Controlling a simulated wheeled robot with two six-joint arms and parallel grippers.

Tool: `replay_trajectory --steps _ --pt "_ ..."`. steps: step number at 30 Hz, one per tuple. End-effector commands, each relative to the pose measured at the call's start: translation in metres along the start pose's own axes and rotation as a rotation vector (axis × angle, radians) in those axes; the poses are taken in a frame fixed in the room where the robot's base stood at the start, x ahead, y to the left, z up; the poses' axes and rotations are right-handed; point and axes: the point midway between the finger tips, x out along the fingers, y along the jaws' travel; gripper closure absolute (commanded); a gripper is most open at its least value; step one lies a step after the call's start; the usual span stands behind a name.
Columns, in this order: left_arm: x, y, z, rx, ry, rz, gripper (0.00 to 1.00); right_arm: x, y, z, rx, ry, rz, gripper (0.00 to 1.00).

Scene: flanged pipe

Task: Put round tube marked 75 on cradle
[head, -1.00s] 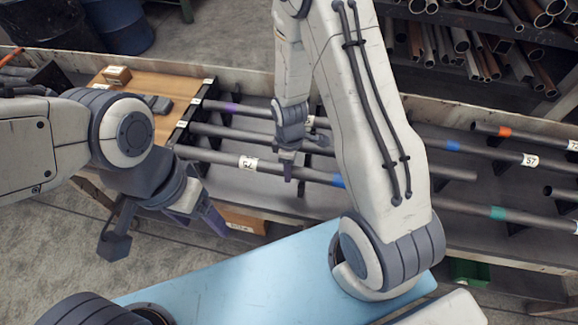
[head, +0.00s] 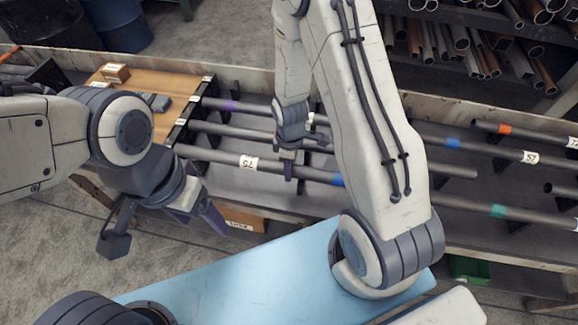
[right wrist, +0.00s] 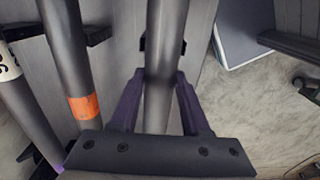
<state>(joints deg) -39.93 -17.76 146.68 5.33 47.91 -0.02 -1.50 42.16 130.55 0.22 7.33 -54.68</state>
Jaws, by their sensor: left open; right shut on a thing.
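The round tube marked 75 (head: 215,157) is the nearest of the tubes at the left in the head view, with a white label and a blue band. My right gripper (head: 288,172) is shut on it, right of the label. In the right wrist view, the fingers (right wrist: 158,88) sit on either side of the grey tube (right wrist: 167,35); its label is out of view there. The tube's left end lies by a black support row with white tags (head: 193,117); contact cannot be told. My left gripper (head: 163,230) is open and empty, over the floor.
Two more tubes lie behind, one with a purple band (head: 231,106). Tubes with coloured bands, one marked 57 (head: 529,157), lie at the right. A wooden board (head: 150,120) holds small blocks. A blue surface (head: 230,275) is in front.

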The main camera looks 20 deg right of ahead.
Motion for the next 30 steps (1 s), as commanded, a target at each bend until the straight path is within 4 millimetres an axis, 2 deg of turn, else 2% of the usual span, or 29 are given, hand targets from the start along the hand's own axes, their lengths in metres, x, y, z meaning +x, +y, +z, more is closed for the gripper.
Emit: replay_trajectory --steps 22,23,25,26,30 --pt "0.009 -0.001 0.001 0.000 0.000 0.000 0.23 0.011 0.001 -0.001 0.000 0.001 0.001 1.00" --pt "0.008 -0.001 0.001 0.000 0.000 0.000 0.23 0.011 0.001 -0.001 0.000 0.001 0.001 0.50" --pt "0.008 -0.001 0.000 0.000 0.000 0.000 0.23 0.011 0.001 -0.001 0.000 0.001 0.001 0.23" --pt "0.008 -0.001 0.000 0.000 0.000 0.000 0.23 0.011 0.001 -0.001 0.000 0.001 0.001 0.19" --pt "0.008 -0.001 0.000 0.000 0.000 0.000 0.23 0.011 0.000 0.000 0.000 0.001 0.001 0.19"
